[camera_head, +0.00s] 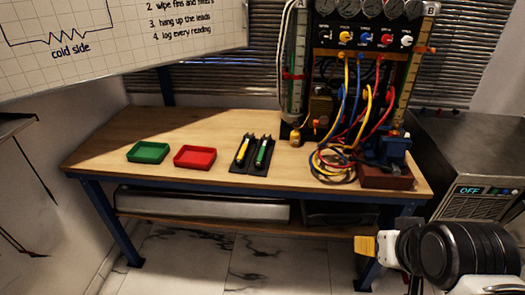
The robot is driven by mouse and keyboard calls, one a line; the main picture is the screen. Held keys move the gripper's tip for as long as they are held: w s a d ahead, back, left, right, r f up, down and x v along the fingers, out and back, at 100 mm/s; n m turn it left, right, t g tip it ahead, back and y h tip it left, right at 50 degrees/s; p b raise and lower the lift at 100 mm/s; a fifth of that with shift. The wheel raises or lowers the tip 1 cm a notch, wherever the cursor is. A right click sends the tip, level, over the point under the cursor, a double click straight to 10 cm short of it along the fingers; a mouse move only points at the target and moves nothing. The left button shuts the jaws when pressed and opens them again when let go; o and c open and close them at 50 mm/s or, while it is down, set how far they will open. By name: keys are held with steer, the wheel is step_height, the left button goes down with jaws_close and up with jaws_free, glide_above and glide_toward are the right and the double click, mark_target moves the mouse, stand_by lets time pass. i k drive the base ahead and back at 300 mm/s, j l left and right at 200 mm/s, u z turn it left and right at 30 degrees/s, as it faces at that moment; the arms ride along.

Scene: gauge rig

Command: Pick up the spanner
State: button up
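I cannot make out a spanner anywhere in this view. No held object shows.
A green tray (148,152) and a red tray (195,157) sit left of the mat. A gauge rig (365,38) with tangled coloured leads (337,163) stands at the back right. A blue vice-like fixture (386,148) and a grey unit (470,150) are at the right.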

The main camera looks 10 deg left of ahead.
mark_target(266, 140)
steer(key=i+j+z, duration=0.15)
steer(key=z, duration=0.35)
steer(key=i+j, duration=0.15)
steer(key=j, duration=0.2)
steer(key=i+j, duration=0.15)
steer(key=j, duration=0.2)
steer(key=i+j, duration=0.15)
steer(key=j, duration=0.2)
steer(key=i+j, duration=0.1)
steer(key=j, duration=0.25)
steer(key=i+j, duration=0.15)
steer(key=j, duration=0.2)
steer(key=i+j+z, duration=0.1)
steer(key=j, duration=0.2)
steer(key=i+j, duration=0.2)
steer(key=j, duration=0.15)
